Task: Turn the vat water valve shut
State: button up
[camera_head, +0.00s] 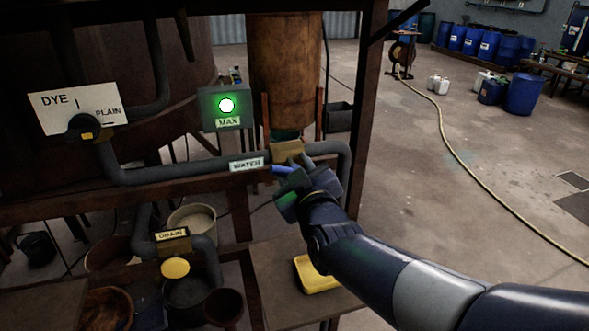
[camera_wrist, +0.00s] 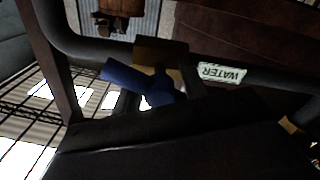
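The water valve has a brass-coloured body (camera_head: 287,151) on the grey pipe, right of a white WATER label (camera_head: 246,164). Its blue lever (camera_head: 282,169) points left, roughly along the pipe. My gripper (camera_head: 295,177) is at the lever and covers part of it. In the wrist view the blue lever (camera_wrist: 128,77) crosses in front of the valve body (camera_wrist: 160,51), with the WATER label (camera_wrist: 222,73) beside it. The dark fingers of my gripper (camera_wrist: 158,95) stand apart on either side of the lever's hub. I cannot tell whether they touch it.
A green lamp (camera_head: 227,105) glows above a MAX label. A DYE/PLAIN selector (camera_head: 84,127) is at left; a DRAIN valve (camera_head: 174,268) sits below. A rusty post (camera_head: 365,100) stands just right of the pipe. The floor at right is mostly open, crossed by a hose (camera_head: 462,160).

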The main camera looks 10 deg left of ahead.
grip_shut()
jog(key=shift+f+m+b, duration=0.1)
jog(key=shift+m+b, duration=0.2)
jog(key=shift+b, duration=0.15)
jog(key=shift+f+m+b, duration=0.15)
jog(key=shift+m+b, duration=0.75)
jog(key=shift+b, duration=0.35)
jog(key=m+b, duration=0.4)
jog(key=c, duration=0.6)
grip_release()
jog(key=m+b, duration=0.3)
jog(key=m, duration=0.2)
jog(key=shift+m, duration=0.4)
jog(key=o, duration=0.5)
jog(key=shift+r+m+b, duration=0.2)
jog(key=shift+m+b, duration=0.55)
jog(key=shift+m, duration=1.45)
